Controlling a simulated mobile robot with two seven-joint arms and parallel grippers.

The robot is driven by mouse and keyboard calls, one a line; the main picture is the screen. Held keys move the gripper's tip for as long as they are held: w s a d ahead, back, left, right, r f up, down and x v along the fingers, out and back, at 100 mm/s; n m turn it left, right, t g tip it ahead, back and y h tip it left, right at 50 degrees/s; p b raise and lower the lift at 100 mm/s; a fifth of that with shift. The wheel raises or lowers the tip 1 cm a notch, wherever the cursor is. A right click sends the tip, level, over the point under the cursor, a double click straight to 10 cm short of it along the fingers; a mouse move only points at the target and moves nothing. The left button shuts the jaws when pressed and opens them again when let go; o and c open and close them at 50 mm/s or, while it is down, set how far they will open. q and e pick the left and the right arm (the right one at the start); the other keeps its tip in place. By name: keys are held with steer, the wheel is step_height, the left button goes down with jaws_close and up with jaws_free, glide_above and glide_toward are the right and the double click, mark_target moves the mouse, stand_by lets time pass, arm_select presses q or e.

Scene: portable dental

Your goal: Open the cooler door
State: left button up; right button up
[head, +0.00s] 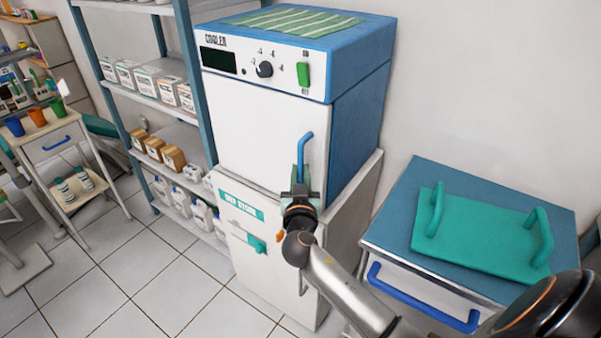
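The blue and white cooler (345,110) stands on a white cabinet against the wall. Its white door (255,130) looks closed. A blue vertical handle (306,150) is on the door's right side. My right gripper (300,178) is at the lower end of this handle, with its fingers pointing up. The fingers overlap the handle in the picture; I cannot tell whether they are closed on it. My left gripper is not in view.
The white cabinet (270,290) below the cooler has a green handle. A shelf rack (150,100) with boxes and bottles stands to the left. At the right, a blue-topped cart (490,190) bears a green tray (480,235). Tiled floor is free at the lower left.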

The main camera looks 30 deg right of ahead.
jaws_close()
stand_by(1.1)
